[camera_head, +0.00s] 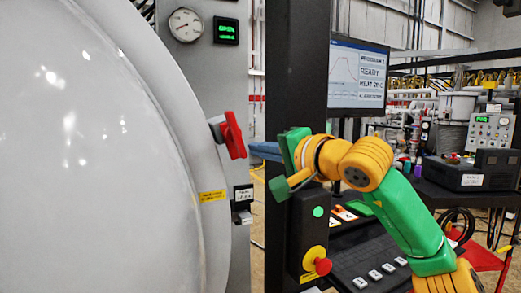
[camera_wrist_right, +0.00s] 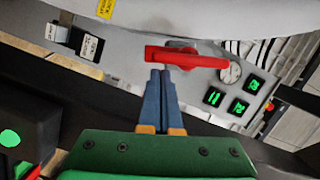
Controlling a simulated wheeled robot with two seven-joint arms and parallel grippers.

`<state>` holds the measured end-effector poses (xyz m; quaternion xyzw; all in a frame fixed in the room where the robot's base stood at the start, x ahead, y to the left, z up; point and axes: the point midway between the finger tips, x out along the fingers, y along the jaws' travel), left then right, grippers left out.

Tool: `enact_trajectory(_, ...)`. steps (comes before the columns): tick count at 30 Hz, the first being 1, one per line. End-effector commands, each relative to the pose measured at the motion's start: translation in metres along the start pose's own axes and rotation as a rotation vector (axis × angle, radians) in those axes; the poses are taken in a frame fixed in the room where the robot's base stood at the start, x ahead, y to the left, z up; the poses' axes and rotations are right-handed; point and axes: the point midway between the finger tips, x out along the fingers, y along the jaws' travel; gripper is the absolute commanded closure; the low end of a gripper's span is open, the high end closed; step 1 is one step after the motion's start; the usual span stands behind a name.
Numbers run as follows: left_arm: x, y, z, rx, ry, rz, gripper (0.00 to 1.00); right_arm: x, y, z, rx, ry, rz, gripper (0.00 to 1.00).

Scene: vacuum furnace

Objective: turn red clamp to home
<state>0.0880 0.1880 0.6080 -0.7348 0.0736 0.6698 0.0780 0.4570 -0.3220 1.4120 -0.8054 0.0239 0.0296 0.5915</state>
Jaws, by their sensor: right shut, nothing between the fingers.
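The red clamp (camera_head: 232,135) is a red handle on the rim of the big pale round furnace door (camera_head: 100,150), standing upright with a slight tilt in the head view. In the right wrist view the clamp (camera_wrist_right: 190,58) lies across the picture just beyond the fingertips. My left gripper is not in view.
A dark upright post (camera_head: 293,80) with a monitor (camera_head: 358,75) stands close to my right arm. A red stop button (camera_head: 318,262) and a keyboard panel (camera_head: 370,262) sit below. A gauge (camera_head: 185,25) and green display (camera_head: 226,30) are above the clamp.

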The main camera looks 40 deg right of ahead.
Motion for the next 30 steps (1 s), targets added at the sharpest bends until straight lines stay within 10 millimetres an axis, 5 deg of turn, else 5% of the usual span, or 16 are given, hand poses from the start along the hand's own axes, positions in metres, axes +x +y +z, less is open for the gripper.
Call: enact_trajectory(30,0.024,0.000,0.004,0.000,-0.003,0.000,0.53,0.001,0.008,0.003,0.193,-0.002,-0.048,1.00)
